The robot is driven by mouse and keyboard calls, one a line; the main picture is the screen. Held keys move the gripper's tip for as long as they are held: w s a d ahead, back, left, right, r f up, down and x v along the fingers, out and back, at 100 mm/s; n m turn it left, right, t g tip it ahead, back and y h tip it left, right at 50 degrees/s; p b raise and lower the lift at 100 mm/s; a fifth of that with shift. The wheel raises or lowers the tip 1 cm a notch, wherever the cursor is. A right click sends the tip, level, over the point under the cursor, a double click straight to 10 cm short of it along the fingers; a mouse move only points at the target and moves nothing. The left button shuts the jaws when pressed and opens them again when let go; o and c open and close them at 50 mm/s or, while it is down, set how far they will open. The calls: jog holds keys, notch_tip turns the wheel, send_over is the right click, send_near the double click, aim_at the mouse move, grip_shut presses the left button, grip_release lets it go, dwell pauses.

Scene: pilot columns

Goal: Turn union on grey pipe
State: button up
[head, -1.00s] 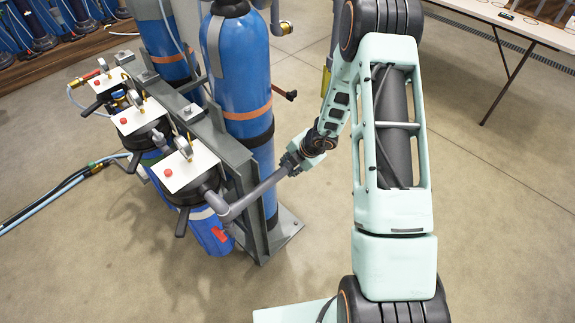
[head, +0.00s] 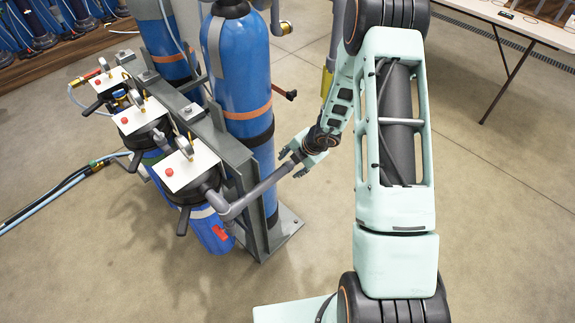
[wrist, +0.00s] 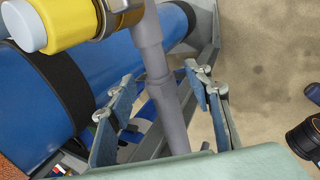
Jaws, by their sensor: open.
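The grey pipe (head: 258,192) runs from an elbow beside the nearest filter unit up to the right, toward my gripper (head: 290,164). In the wrist view the grey pipe (wrist: 170,118) passes between the two fingers of my gripper (wrist: 160,78), with a gap on either side. The fingers are spread and hold nothing. A thicker grey sleeve (wrist: 149,42) on the pipe lies just beyond the fingertips; I cannot tell for sure whether it is the union. In the head view my fingers partly hide the pipe's far end.
A tall blue cylinder (head: 238,65) stands close behind the pipe, beside a grey steel frame (head: 232,150). A yellow fitting with a pale cap (wrist: 65,22) is near the pipe. A white table (head: 505,22) stands back right.

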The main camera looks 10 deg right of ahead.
jog(key=p+v, duration=0.3)
jog(key=v, duration=0.3)
jog(key=shift+p, duration=0.3)
jog(key=shift+r, duration=0.1)
jog(key=o, duration=0.6)
jog(key=v, duration=1.2)
